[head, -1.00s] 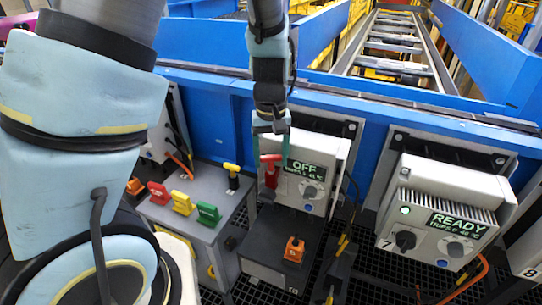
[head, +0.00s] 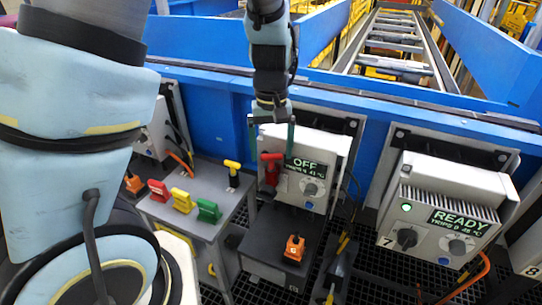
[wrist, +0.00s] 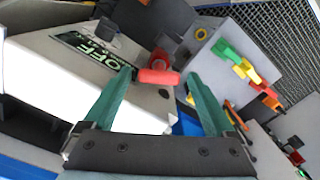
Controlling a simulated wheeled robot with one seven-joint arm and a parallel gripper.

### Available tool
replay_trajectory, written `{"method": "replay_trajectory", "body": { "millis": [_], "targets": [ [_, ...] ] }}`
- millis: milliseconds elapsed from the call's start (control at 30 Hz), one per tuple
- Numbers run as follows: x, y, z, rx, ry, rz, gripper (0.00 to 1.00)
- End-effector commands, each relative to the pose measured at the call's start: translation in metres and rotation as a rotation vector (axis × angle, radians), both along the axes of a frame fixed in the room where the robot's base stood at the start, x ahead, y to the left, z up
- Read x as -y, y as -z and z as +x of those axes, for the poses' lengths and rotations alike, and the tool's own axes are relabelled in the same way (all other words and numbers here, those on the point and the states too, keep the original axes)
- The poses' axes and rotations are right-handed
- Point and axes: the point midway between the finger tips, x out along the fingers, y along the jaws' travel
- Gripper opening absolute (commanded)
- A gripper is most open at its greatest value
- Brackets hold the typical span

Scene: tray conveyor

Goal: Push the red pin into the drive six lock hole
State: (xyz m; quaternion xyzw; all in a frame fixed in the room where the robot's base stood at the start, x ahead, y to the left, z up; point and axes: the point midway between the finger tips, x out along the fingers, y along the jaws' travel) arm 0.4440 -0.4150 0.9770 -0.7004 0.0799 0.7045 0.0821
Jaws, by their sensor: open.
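The red pin (head: 271,170) stands at the left front of the grey drive box with the OFF display (head: 328,150), left of the drive marked 7. Its T-shaped handle is up. In the wrist view the red pin (wrist: 158,76) lies between the fingertips, with gaps to both. My gripper (head: 271,150) is open above and around the pin's handle, not gripping it; it also shows in the wrist view (wrist: 159,80). The lock hole is hidden behind the pin, so I cannot tell how deep the pin sits. The box's own number is not visible.
A grey stand (head: 190,215) at left carries red, yellow and green tags and a yellow T-handled pin (head: 232,168). A dark box with an orange padlock (head: 294,248) is below the OFF drive. Drive 7 (head: 445,210) reads READY. A blue conveyor rail (head: 400,105) runs behind.

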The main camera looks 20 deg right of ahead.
Motion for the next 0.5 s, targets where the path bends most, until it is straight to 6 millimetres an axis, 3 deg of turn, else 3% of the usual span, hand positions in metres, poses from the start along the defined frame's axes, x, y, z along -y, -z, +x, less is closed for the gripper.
{"method": "replay_trajectory", "body": {
  "millis": [200,500],
  "targets": [
    [0.004,-0.048,0.005,0.014,-0.004,-0.017,1.0],
    [0.0,-0.084,0.003,0.007,-0.004,-0.007,1.0]
  ]
}}
